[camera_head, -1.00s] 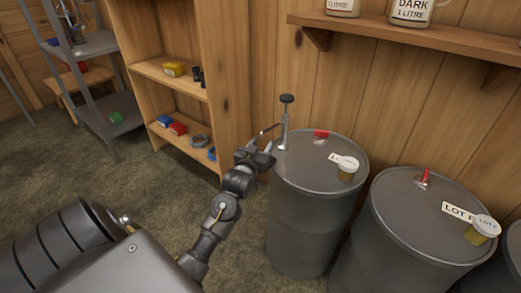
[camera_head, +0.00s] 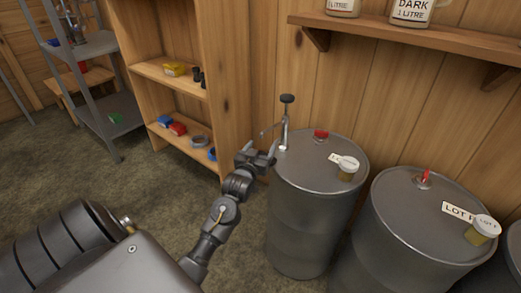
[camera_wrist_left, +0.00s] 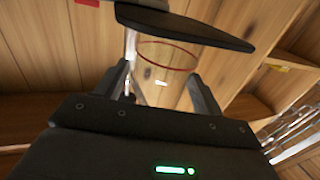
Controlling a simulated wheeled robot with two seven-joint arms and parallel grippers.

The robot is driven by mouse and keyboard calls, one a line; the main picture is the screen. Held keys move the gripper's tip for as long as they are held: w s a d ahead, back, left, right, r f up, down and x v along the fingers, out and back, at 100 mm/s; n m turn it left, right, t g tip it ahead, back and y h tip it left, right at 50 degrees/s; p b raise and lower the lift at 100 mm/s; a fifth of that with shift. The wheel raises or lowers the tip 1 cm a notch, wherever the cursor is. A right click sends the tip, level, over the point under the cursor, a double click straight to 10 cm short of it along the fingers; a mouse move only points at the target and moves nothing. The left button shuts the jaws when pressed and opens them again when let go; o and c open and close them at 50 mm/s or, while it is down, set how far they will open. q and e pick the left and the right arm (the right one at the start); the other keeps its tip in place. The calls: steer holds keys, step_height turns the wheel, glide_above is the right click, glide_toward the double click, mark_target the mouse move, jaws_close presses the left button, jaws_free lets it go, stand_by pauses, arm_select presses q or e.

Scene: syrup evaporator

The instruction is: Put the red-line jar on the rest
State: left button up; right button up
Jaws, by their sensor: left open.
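In the left wrist view a thin red ring, seemingly the line of a clear jar (camera_wrist_left: 168,68), shows between and beyond my fingers. The jar's walls can hardly be made out, and I cannot tell how near it is. I cannot make out the jar in the head view, nor pick out the rest. My right gripper is not in view.
The left drum (camera_head: 305,215) carries a red cap (camera_head: 321,134) and a small lidded sample jar (camera_head: 347,168). Another drum (camera_head: 415,235) stands to its right. A wall shelf (camera_head: 430,40) holds labelled jugs. A wooden shelf unit (camera_head: 175,85) stands behind left. Open floor lies left.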

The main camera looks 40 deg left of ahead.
arm_select(q)
steer(key=v, duration=1.2)
steer(key=s+d+f+m+g+h, duration=0.1)
steer(key=s+d+f+g, duration=0.15)
steer(key=f, duration=0.35)
steer(key=s+d+f+m+g+h, duration=0.1)
steer(key=d+f+g+h, duration=0.15)
steer(key=f, duration=0.45)
steer(key=s+d+f+m+g+h, duration=0.1)
steer(key=d+f, duration=0.2)
steer(key=f, duration=0.3)
steer(key=s+d+f+m+g, duration=0.1)
steer(key=s+d+f+g, duration=0.3)
steer(key=s+f, duration=0.4)
steer(key=s+d+f+m+g+h, duration=0.1)
steer(key=s+d+f+g, duration=0.3)
steer(key=s+f, duration=0.4)
steer(key=shift+s+d+m+p, duration=0.3)
steer(key=shift+s+d+m, duration=0.3)
steer(key=shift+s, duration=0.6)
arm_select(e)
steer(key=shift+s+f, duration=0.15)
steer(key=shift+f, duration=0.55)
arm_select(q)
steer(key=shift+f+h, duration=0.1)
steer(key=shift+h, duration=0.15)
